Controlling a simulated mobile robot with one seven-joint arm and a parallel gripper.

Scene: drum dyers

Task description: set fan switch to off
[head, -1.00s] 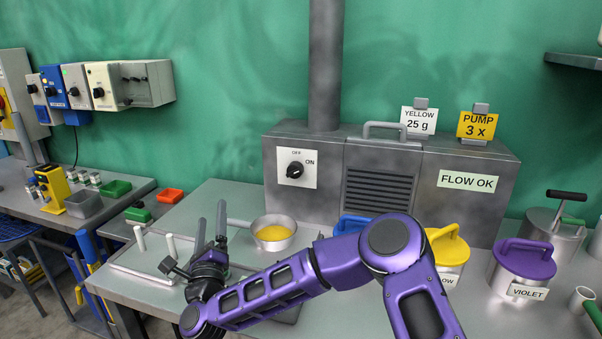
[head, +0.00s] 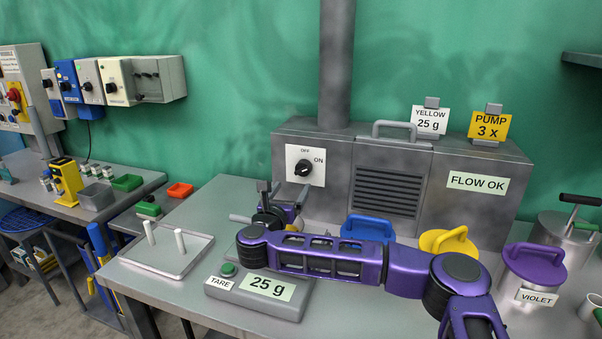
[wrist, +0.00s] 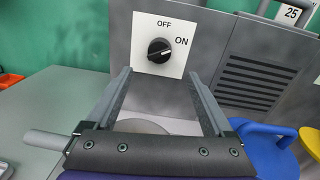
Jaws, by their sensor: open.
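The fan switch (head: 304,168) is a black rotary knob on a white plate on the grey machine's front. OFF is marked above it and ON to its right. In the wrist view the knob (wrist: 158,50) is fully visible, its pointer turned right towards ON. My gripper (wrist: 160,82) is open and empty, its two fingers apart below and on either side of the knob, not touching it. In the head view my gripper (head: 286,197) is in front of and below the switch plate, partly hidden by my own arm.
A pan (wrist: 140,126) lies below my gripper, mostly hidden. A scale reading 25 g (head: 265,288) and a tray with white pegs (head: 160,262) are at the front left. Blue (head: 368,229), yellow (head: 447,241) and violet (head: 535,266) lidded pots stand right.

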